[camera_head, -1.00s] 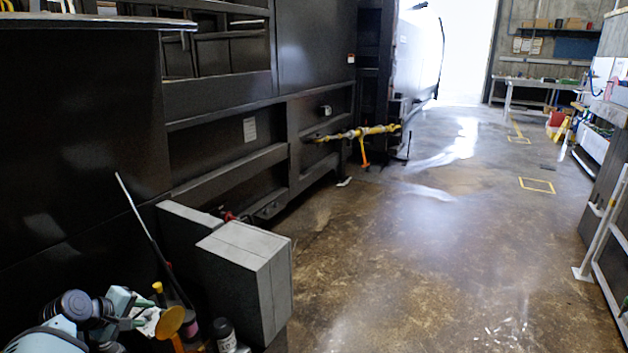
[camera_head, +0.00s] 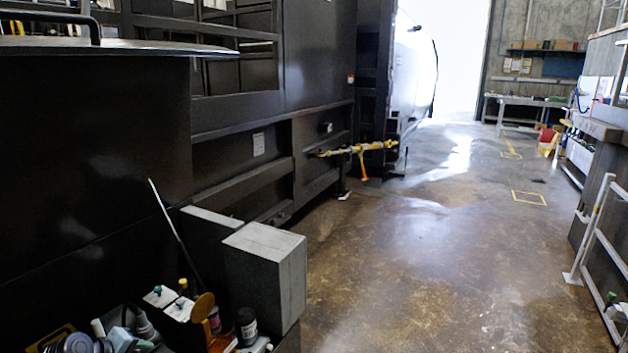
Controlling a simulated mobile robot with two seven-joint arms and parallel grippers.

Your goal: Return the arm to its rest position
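My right arm and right gripper are not in view. I see nothing held.
A grey box-shaped block (camera_head: 264,280) stands by the dark compactor wall (camera_head: 95,150). Left of it are a thin rod (camera_head: 175,232), an orange round-topped item (camera_head: 203,307) and a dark jar (camera_head: 246,326). A white railing (camera_head: 590,230) stands at right. The floor (camera_head: 430,260) between is clear.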

